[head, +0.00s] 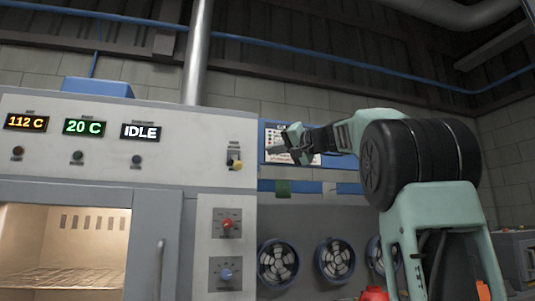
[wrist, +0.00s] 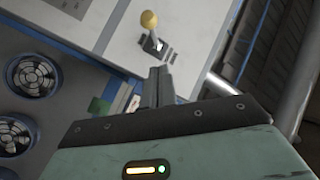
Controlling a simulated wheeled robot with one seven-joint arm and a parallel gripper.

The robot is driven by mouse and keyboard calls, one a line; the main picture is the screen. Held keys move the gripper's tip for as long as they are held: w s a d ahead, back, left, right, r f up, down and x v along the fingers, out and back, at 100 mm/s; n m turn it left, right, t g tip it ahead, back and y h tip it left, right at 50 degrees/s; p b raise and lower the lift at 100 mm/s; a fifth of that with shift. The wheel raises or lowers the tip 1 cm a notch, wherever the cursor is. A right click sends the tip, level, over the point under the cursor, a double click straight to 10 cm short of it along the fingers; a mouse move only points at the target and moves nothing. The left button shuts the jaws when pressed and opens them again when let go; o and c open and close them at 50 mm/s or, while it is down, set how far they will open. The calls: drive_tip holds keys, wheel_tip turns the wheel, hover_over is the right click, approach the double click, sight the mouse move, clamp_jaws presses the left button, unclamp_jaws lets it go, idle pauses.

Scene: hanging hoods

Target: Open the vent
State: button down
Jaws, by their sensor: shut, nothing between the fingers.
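A small lever with a yellow ball knob (head: 236,164) is on the right end of the oven's pale control panel (head: 190,150). Its label is too small to read, so I cannot tell for sure that it works the vent. In the wrist view the yellow knob (wrist: 149,19) sticks out from a dark slot just beyond my fingertips. My gripper (head: 279,151) is to the right of the lever, apart from it. In the wrist view my gripper (wrist: 160,72) has its fingers together, with nothing between them.
The oven (head: 155,230) has displays reading 112 C, 20 C and IDLE. A red knob (head: 227,224) and a blue knob (head: 226,274) are below the lever. Round fans (head: 278,262) line the wall at right. A poster (head: 275,140) hangs behind my gripper.

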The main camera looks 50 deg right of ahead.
drive_tip(key=s, duration=0.3)
drive_tip(key=s+f+b, duration=0.1)
drive_tip(key=s, duration=0.1)
drive_tip(key=shift+s+d, duration=0.2)
drive_tip(key=shift+s, duration=0.1)
drive_tip(key=shift+r, duration=0.1)
